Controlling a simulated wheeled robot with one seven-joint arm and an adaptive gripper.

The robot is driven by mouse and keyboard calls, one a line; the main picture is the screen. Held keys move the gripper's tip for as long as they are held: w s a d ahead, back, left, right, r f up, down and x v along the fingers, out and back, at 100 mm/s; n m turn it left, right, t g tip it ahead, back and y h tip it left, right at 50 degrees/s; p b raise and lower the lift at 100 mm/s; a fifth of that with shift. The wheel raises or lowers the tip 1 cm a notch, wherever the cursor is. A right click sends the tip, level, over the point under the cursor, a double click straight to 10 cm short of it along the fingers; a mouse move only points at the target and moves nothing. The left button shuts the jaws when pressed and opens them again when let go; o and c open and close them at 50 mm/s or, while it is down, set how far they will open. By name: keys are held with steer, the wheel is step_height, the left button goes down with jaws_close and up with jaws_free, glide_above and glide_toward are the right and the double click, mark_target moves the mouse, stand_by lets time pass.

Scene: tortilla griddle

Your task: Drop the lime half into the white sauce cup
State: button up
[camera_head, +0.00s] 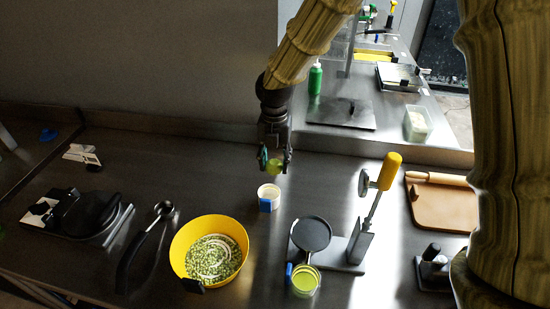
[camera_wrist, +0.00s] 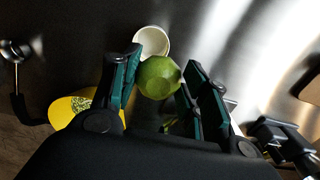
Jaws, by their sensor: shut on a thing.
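The lime half (camera_head: 274,166) is green and sits between the fingers of my gripper (camera_head: 274,161), which is shut on it. In the wrist view the lime (camera_wrist: 159,77) shows its rounded green skin between the two teal-padded fingers (camera_wrist: 160,88). The white sauce cup (camera_head: 268,198) stands upright on the counter, just below the gripper in the head view, with a blue tab on its side. In the wrist view the cup (camera_wrist: 152,40) lies just beyond the lime, which covers part of it. The lime is held above the counter, apart from the cup as far as the head view shows.
A yellow bowl (camera_head: 180,240) with chopped green bits stands left of the cup. A press with a yellow handle (camera_head: 389,171) and a round plate (camera_head: 311,234) stands to the right. A ladle (camera_head: 162,209) lies left. A second cup with green contents (camera_head: 304,281) stands in front.

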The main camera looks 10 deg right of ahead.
mark_target(275, 169)
steer(key=shift+f+b, duration=1.2)
steer(key=shift+f, duration=0.55)
steer(key=o, duration=1)
steer(key=shift+r, duration=0.15)
step_height(275, 169, up, 12)
steer(key=shift+f, duration=0.1)
